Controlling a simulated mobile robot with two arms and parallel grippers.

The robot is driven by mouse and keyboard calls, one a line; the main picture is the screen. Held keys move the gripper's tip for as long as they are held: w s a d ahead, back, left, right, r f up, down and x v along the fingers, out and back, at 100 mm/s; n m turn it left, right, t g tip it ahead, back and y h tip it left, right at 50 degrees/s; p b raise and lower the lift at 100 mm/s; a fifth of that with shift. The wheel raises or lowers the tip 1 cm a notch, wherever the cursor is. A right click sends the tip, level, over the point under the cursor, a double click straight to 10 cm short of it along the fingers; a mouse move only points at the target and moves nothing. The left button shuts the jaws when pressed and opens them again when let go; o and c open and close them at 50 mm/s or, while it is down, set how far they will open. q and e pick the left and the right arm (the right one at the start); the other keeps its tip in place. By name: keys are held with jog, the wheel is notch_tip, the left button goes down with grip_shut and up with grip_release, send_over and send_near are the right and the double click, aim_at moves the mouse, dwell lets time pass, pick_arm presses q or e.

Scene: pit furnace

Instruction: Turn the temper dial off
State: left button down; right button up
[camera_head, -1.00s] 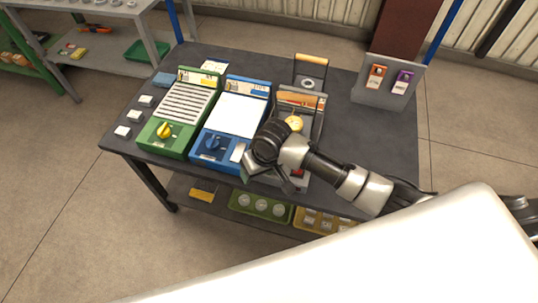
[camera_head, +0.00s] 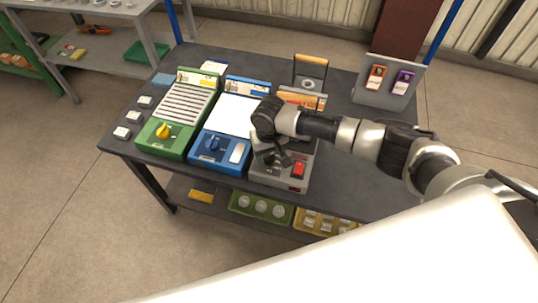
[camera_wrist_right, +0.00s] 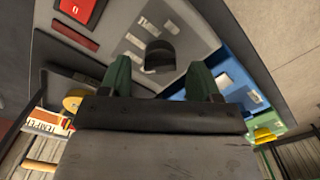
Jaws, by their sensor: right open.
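The grey temper unit (camera_head: 268,181) stands at the right of the row of units on the table, with a red switch (camera_head: 298,170) on its front. In the right wrist view its dark dial (camera_wrist_right: 160,55) shows on the grey panel beside the red switch (camera_wrist_right: 82,9). My right gripper (camera_head: 278,158) is over this unit in the head view, and its arm hides part of the unit. In the wrist view the open right gripper (camera_wrist_right: 160,75) has its two fingers apart, with the dial between their tips. Contact cannot be told. My left gripper is not in view.
The blue unit (camera_head: 205,150) with a blue dial stands just left, and the green unit (camera_head: 160,143) with a yellow dial is farther left. A grey holder with two tags (camera_head: 358,94) stands at the back right. The table's right part (camera_head: 350,190) is clear.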

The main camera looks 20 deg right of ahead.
jog(key=shift+f, duration=1.05)
jog(key=c, duration=0.9)
jog(key=n+p, duration=0.2)
jog(key=n, duration=0.1)
jog(key=shift+r, duration=0.1)
jog(key=shift+n+p, duration=0.7)
jog(key=shift+n, duration=1.7)
